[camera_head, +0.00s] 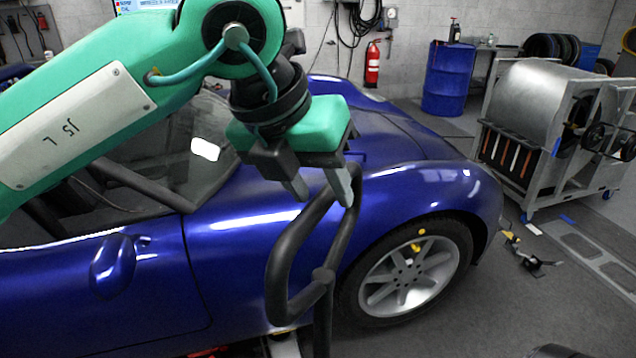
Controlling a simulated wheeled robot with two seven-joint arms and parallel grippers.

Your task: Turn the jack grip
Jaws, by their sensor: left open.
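The jack grip (280,262) is a black tubular loop on an upright black shaft, in front of the blue car's side, left of the front wheel. My left gripper (323,194) comes in from the upper left and points down at the top of the loop. Its two grey fingers are spread apart. The upper bar of the loop shows between and behind the fingertips; I cannot tell whether they touch it. The shaft runs out of the bottom of the picture, so its foot is hidden. My right gripper is not in view.
The blue car (230,260) stands close behind the grip, with its front wheel (410,270) to the right. A metal roller machine (545,110), a blue drum (445,78) and a red extinguisher (372,64) stand farther back. Some floor at the lower right is clear.

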